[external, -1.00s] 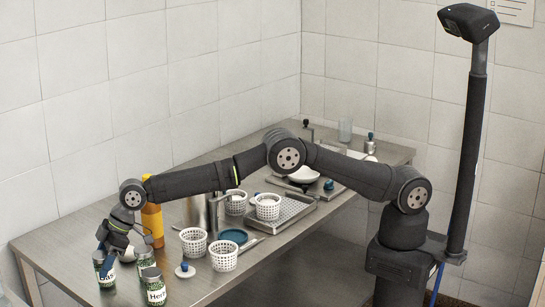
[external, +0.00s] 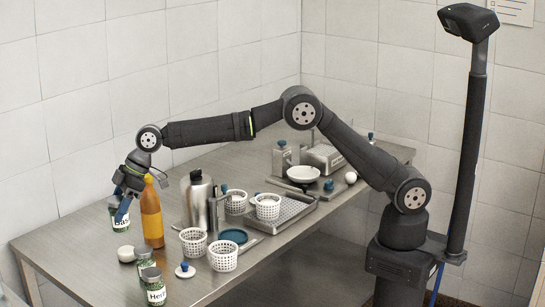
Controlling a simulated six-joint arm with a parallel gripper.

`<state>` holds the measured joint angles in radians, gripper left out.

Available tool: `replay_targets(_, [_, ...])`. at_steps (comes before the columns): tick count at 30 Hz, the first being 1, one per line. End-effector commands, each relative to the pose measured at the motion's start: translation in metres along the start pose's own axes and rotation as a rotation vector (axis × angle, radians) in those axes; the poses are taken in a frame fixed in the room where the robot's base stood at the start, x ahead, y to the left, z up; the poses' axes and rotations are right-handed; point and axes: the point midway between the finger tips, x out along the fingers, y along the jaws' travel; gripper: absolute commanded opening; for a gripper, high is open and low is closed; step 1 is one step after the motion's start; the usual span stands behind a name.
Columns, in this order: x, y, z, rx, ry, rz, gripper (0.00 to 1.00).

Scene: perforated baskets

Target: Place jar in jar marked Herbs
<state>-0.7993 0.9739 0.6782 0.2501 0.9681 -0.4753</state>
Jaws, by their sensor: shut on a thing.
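My gripper (external: 122,206) is shut on a small glass jar (external: 118,222) with green contents and a white label that seems to begin "Bas". The jar is held up near the left end of the table, left of the amber bottle. The jar marked Herbs (external: 154,293) stands upright at the table's front edge, with green contents and a white label. The fingers partly cover the top of the held jar.
A tall amber bottle (external: 152,218) stands close to the right of my gripper. A round white item (external: 126,254) lies below it. A white lid with a blue knob (external: 185,270), white perforated baskets (external: 193,241), a metal flask (external: 201,200) and a metal tray (external: 287,214) stand farther right.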

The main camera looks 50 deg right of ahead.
Motion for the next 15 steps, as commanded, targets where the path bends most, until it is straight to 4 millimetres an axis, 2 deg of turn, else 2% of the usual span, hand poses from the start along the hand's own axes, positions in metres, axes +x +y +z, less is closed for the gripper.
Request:
replay_targets(6, [-0.046, -0.04, -0.002, -0.049, 0.004, -0.031, 0.24])
replay_targets(12, [-0.091, -0.083, 0.006, -0.102, 0.003, -0.065, 0.24])
replay_targets(15, [-0.106, -0.098, 0.012, -0.121, 0.002, -0.078, 0.24])
